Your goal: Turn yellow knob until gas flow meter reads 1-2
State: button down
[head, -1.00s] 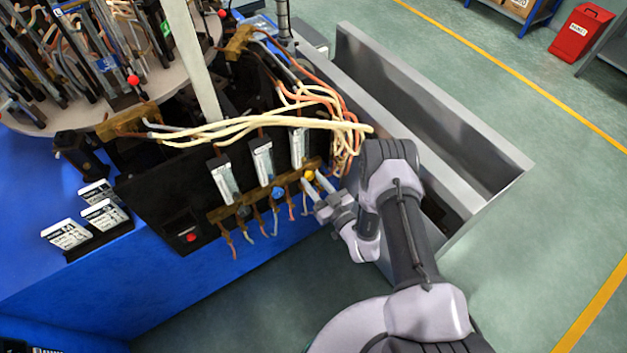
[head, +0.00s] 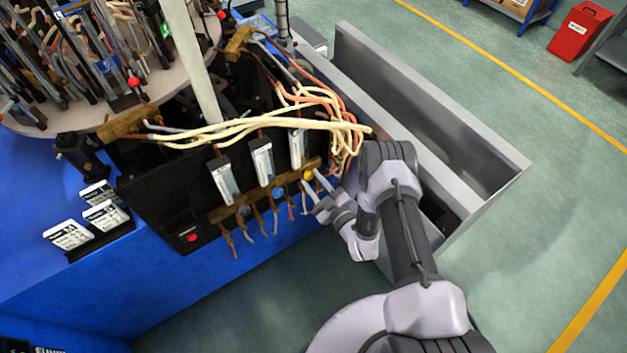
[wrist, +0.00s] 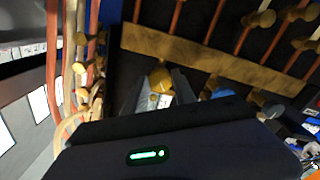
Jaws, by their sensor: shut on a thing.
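The yellow knob (head: 308,175) sits at the right end of the brass manifold (head: 262,192), below the flow meters. My gripper (head: 313,184) is at this knob, with its fingers on either side of it. In the wrist view the yellow knob (wrist: 161,79) shows between the two fingertips (wrist: 160,88), and the gripper is shut on it. The rightmost flow meter (head: 298,149) stands upright above the knob. Its scale and float are too small to read in the head view.
A blue knob (head: 278,192) and a grey knob (head: 243,211) are to the left on the same manifold. Cream and orange hoses (head: 260,126) hang above and to the right of the meters. A metal trough (head: 430,120) stands right behind my arm.

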jog(key=shift+w+r+n, duration=0.1)
jog(key=shift+r+n, duration=0.05)
jog(key=shift+n, duration=1.55)
jog(key=c, duration=1)
grip_release()
jog(key=shift+a, duration=0.1)
jog(key=shift+c, duration=0.2)
